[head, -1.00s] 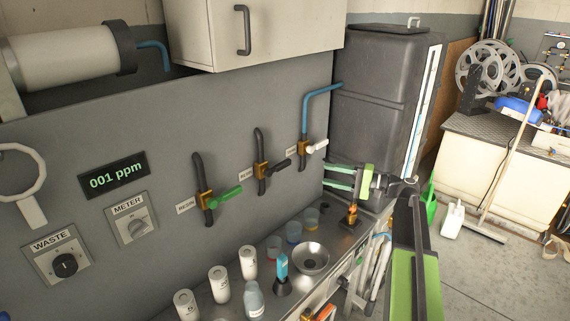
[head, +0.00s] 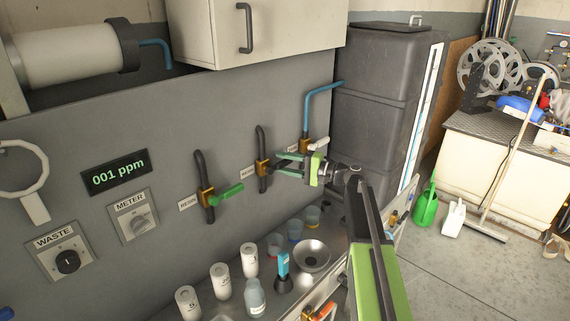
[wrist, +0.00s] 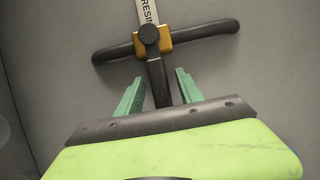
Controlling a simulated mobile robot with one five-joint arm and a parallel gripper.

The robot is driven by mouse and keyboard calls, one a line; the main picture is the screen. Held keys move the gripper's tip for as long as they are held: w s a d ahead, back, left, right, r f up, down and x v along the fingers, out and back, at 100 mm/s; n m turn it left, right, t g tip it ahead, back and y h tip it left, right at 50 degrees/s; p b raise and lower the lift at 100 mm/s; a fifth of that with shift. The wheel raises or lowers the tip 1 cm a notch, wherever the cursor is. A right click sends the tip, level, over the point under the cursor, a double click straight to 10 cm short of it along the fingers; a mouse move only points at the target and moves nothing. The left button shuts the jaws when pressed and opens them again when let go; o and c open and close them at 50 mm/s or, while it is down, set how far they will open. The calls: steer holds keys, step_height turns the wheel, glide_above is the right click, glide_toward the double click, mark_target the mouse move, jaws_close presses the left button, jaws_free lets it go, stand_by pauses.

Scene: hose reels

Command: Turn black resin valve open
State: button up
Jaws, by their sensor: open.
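The black resin valve has a brass body (head: 262,167) on a dark vertical pipe, the middle one of three on the grey wall panel. In the wrist view its black handle (wrist: 158,82) sticks out across the pipe, from a round hub on the brass body (wrist: 165,38). My gripper (head: 284,164) is at this valve, with its green fingers pointing left at the panel. In the wrist view my gripper (wrist: 157,88) is open, one finger on each side of the handle, with gaps visible. The handle's outer end is hidden behind my gripper's body.
A green-handled valve (head: 228,195) is to the left and a white-handled valve (head: 318,144) to the right, close to my gripper. Below, a bench holds white bottles (head: 220,281), cups and a bowl (head: 311,256). A dark tank (head: 375,110) stands at the right.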

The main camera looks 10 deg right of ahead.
steer(key=shift+a, duration=0.15)
jaws_close()
stand_by(1.4)
